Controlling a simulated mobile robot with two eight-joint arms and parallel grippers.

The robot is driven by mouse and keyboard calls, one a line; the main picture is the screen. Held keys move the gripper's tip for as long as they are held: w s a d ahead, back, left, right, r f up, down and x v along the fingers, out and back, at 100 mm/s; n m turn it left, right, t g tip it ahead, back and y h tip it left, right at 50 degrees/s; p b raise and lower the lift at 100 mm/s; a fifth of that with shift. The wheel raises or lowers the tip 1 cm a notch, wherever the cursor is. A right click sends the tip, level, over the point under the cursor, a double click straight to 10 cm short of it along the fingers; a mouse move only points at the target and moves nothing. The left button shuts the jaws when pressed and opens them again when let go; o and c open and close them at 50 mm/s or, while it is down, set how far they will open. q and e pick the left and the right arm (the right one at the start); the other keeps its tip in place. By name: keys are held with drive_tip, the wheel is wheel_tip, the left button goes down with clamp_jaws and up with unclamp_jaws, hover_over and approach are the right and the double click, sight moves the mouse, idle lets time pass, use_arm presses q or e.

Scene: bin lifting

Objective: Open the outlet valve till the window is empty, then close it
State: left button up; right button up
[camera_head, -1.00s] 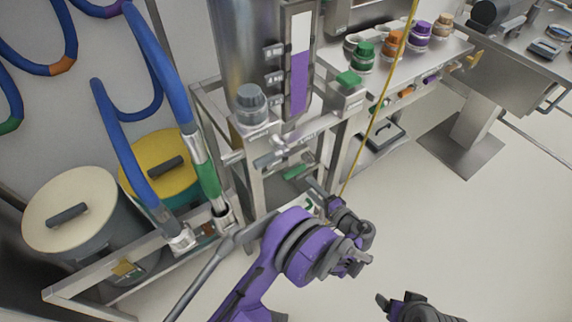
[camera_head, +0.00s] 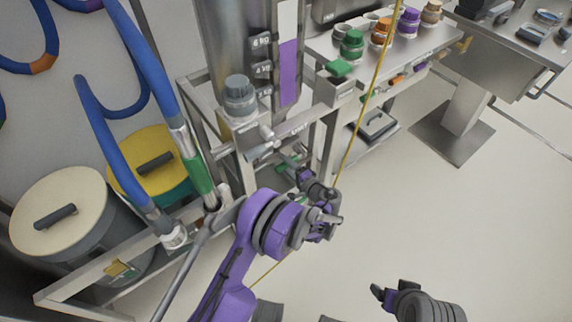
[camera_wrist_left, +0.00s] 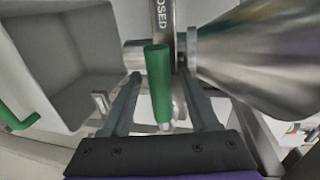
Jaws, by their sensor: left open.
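The sight window (camera_head: 289,60) on the steel hopper (camera_head: 232,45) is purple up to about the 6 kg label and white above. The outlet valve's green handle (camera_wrist_left: 160,85) hangs below a plate lettered "OSED", its start cut off, beside the hopper's cone (camera_wrist_left: 245,50). My left gripper (camera_wrist_left: 163,92) is open, with one finger on each side of the handle; gaps show on both sides. In the head view my left gripper (camera_head: 296,160) is under the hopper frame, partly hidden by its wrist. My right gripper (camera_head: 382,294) hangs over the floor at the lower right; its jaws are unclear.
A grey bin (camera_wrist_left: 60,70) with another green handle (camera_wrist_left: 18,121) is left of the valve in the wrist view. A yellow cable (camera_head: 364,105) runs down past my left wrist. Lidded drums (camera_head: 85,200) and blue hoses stand left. The floor at right is clear.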

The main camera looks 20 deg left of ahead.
use_arm(q)
clamp_jaws()
idle(1.4)
